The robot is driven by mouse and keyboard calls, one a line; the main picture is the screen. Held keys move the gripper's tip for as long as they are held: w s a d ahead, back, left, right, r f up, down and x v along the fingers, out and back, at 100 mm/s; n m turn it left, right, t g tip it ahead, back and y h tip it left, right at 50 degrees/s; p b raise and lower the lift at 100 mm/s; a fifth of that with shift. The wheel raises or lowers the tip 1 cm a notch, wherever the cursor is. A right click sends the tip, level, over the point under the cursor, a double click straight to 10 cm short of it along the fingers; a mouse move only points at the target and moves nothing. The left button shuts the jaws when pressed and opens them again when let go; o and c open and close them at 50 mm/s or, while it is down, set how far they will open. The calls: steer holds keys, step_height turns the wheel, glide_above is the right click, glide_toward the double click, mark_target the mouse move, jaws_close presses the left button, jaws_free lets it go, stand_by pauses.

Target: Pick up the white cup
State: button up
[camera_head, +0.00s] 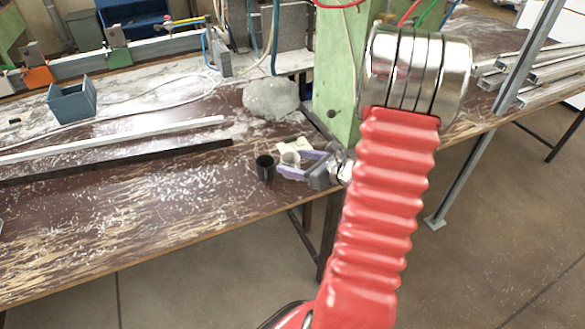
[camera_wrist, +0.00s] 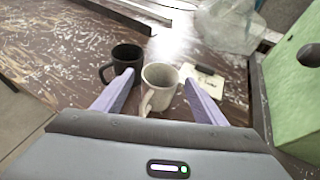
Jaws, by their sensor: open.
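The white cup (camera_wrist: 160,84) stands upright on the brown bench, with its handle toward my gripper. In the head view the white cup (camera_head: 290,159) is small and sits close to my gripper. My gripper (camera_wrist: 160,82) is open, with one purple finger on each side of the white cup. I cannot tell whether either finger touches it. In the head view my gripper (camera_head: 300,164) is low over the bench near its front edge, partly beside my red arm.
A black cup (camera_wrist: 124,62) stands just left of the white cup, close to the left finger. A paper note (camera_wrist: 203,82) lies to the right. A clear plastic bag (camera_head: 271,97) is behind. A green post (camera_head: 337,85) rises at the right. Long bars (camera_head: 120,160) lie at the left.

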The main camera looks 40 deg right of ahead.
steer(key=shift+c, duration=0.4)
steer(key=c, duration=1.1)
steer(key=shift+r, duration=0.15)
steer(key=shift+c, duration=0.2)
steer(key=shift+r, duration=4.9)
steer(key=shift+s, duration=0.15)
